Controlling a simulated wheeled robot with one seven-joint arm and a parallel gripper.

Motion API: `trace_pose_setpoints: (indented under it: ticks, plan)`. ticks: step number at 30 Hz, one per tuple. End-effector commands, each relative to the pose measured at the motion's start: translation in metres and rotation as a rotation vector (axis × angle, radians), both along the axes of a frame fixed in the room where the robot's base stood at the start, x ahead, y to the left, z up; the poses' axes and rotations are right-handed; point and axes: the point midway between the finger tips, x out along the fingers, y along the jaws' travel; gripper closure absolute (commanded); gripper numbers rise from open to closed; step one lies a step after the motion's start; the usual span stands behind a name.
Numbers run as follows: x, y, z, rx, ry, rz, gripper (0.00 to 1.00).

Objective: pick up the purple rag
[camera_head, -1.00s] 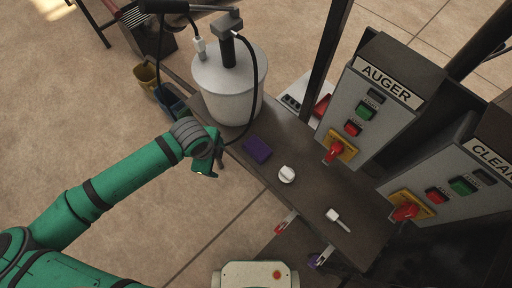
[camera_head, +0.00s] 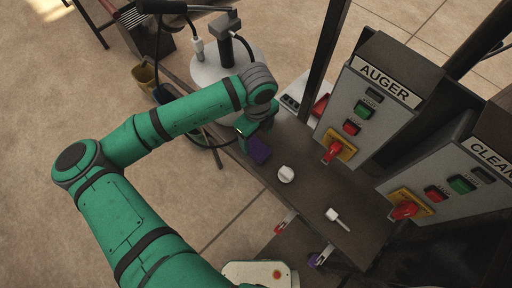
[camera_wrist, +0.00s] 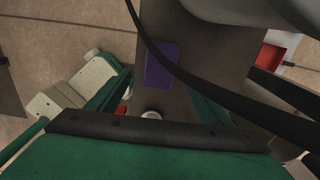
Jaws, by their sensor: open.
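The purple rag (camera_head: 259,153) lies flat on the dark bench top (camera_head: 310,195), near its left edge. My gripper (camera_head: 252,136) is just above and beside it, and my arm hides part of the rag in the head view. In the wrist view the rag (camera_wrist: 161,66) shows as a purple rectangle ahead of and between my open green fingers (camera_wrist: 155,92). Nothing is between the fingers. A black hose (camera_wrist: 180,68) crosses the view over the rag's right edge.
A white round knob-like item (camera_head: 286,174) and a small white-headed tool (camera_head: 338,218) lie on the bench. A large pale tank (camera_head: 215,68) stands behind my arm. The AUGER control box (camera_head: 375,105) and another box (camera_head: 455,180) line the right side.

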Motion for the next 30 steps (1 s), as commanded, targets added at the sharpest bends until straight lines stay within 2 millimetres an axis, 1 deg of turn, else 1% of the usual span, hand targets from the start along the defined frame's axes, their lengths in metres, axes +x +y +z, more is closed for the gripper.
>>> trace_pose_setpoints:
  ticks: [1, 8, 10, 18, 21, 26, 27, 29, 30]
  plan:
    - [0.000, 0.000, -0.005, -0.001, 0.001, 0.001, 0.27]
    - [0.000, 0.000, -0.017, -0.001, -0.001, 0.002, 0.27]
    - [0.001, 0.001, -0.023, -0.001, 0.001, 0.002, 0.27]
    - [0.001, 0.003, -0.059, -0.001, 0.001, 0.003, 0.27]
    - [0.001, 0.003, -0.064, -0.001, -0.001, 0.002, 0.27]
    - [0.002, 0.003, -0.064, -0.001, -0.001, 0.002, 0.27]
    - [0.002, 0.003, -0.064, -0.001, -0.001, 0.002, 0.32]
    - [0.002, 0.003, -0.064, -0.001, -0.001, 0.002, 0.46]
    - [0.002, 0.003, -0.064, -0.001, -0.001, 0.002, 0.56]
